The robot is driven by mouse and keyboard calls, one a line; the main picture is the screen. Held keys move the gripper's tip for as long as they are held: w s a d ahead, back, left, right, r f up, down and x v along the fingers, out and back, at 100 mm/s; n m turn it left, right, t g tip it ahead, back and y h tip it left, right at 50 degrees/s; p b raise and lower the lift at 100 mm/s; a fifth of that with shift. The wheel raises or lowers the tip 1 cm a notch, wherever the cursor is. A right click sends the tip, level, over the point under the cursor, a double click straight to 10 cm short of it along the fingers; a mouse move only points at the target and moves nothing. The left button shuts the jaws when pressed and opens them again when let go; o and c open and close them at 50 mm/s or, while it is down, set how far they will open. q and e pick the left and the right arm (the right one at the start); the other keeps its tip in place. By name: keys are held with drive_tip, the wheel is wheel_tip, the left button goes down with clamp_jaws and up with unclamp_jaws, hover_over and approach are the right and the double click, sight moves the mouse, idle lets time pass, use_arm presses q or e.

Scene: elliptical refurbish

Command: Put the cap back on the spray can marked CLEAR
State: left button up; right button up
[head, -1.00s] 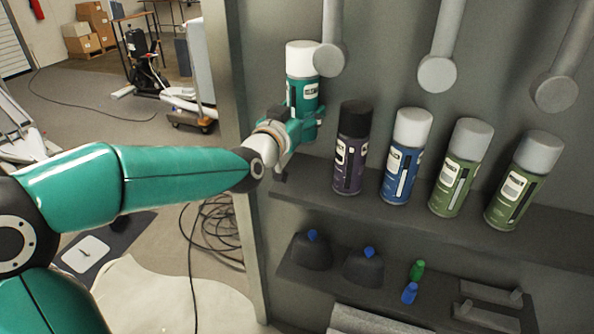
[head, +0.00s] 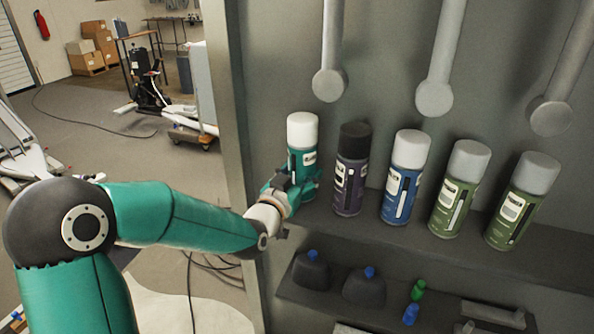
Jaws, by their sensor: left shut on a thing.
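My left gripper (head: 295,192) is shut on a teal spray can (head: 304,165) low on its body. The can is upright at the left end of the upper shelf, beside the dark purple can. A white cap (head: 302,129) sits on its top. The label is too small to read surely as CLEAR. The can's base is hidden by the gripper, so I cannot tell whether it touches the shelf. My right gripper is out of view.
On the upper shelf (head: 560,245) stand a purple can (head: 350,172), a blue can (head: 404,178) and two green cans (head: 459,190), all capped. Grey hanging rods (head: 434,97) are above. The lower shelf holds dark blue-topped containers (head: 311,270) and small bottles (head: 411,313). A cabinet post (head: 240,170) stands left.

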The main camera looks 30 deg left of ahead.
use_arm(q)
drive_tip(key=o, duration=1.4)
drive_tip(key=shift+f, duration=0.1)
drive_tip(key=shift+r, duration=0.2)
drive_tip(key=shift+s+f, duration=0.15)
drive_tip(key=shift+s, duration=0.15)
drive_tip(key=s+b, duration=0.1)
drive_tip(key=s, duration=0.2)
drive_tip(key=s+d+b, duration=0.1)
drive_tip(key=s, duration=0.3)
drive_tip(key=s+b, duration=0.1)
drive_tip(key=s, duration=0.3)
drive_tip(key=shift+s+d, duration=0.15)
drive_tip(key=shift+d, duration=0.25)
